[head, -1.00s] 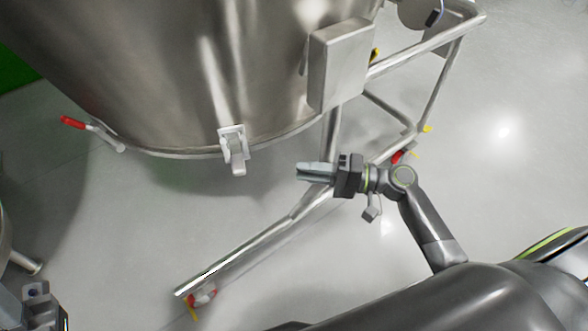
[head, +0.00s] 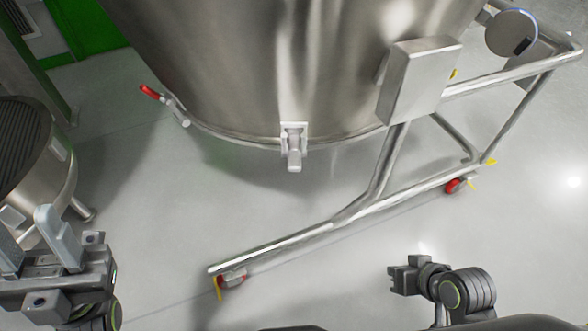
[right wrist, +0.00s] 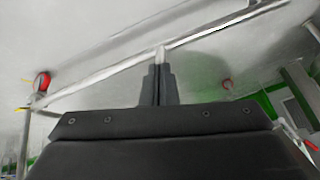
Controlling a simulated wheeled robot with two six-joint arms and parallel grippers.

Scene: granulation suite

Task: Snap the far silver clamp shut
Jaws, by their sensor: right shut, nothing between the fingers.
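A silver clamp (head: 293,147) sits on the lower rim of the large steel vessel (head: 260,60), in the middle of the head view. Its lever hangs down below the rim; I cannot tell whether it is latched. A red-handled clamp (head: 165,104) is on the same rim further left, its handle sticking outward. My left gripper (head: 36,238) is at the lower left, fingers apart and empty, well away from the clamp. My right gripper (head: 396,272) is low on the right, away from the vessel. In the right wrist view its fingers (right wrist: 160,82) are together and empty.
The vessel's tubular steel frame (head: 290,243) runs from lower left to upper right, with red and yellow castors (head: 230,281). A grey box (head: 418,80) is on the vessel's right side. Another steel vessel (head: 55,185) stands at the left. Floor before the clamp is open.

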